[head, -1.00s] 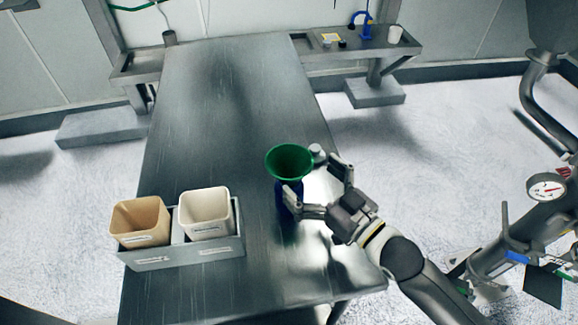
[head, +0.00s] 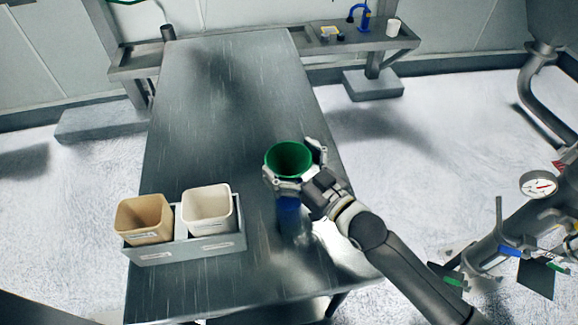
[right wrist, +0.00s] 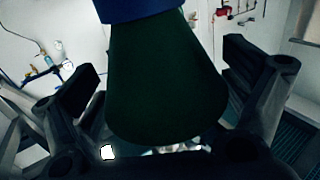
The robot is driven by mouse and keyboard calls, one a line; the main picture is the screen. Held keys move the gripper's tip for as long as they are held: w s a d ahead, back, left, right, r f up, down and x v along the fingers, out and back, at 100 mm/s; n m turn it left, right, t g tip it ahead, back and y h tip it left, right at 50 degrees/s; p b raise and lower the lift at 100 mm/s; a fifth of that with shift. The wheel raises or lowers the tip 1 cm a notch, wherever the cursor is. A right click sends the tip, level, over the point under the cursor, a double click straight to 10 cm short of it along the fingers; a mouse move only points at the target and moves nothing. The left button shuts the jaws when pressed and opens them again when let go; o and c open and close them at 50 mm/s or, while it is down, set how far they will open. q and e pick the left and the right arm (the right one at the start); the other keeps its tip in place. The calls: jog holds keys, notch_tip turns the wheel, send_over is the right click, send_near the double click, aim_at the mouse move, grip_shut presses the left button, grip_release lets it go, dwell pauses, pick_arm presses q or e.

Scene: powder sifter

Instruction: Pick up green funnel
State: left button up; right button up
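The green funnel (head: 289,160) is upright, wide mouth up, near the right edge of the metal table. Below it a dark blue container (head: 289,212) shows, partly hidden by my gripper. My right gripper (head: 296,163) is around the funnel, one finger on its near left side and one on its right. In the right wrist view the dark green funnel (right wrist: 165,85) lies between spread fingers (right wrist: 165,80), with the blue container (right wrist: 138,9) at its narrow end. A gap shows beside the left finger; contact at the right is unclear. My left gripper is out of view.
A grey holder (head: 188,248) with a tan bin (head: 144,220) and a white bin (head: 208,210) stands at the table's near left. The far half of the table (head: 215,100) is clear. A side shelf (head: 365,42) is at the back right.

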jog(key=c, duration=0.6)
jog(key=shift+c, duration=0.2)
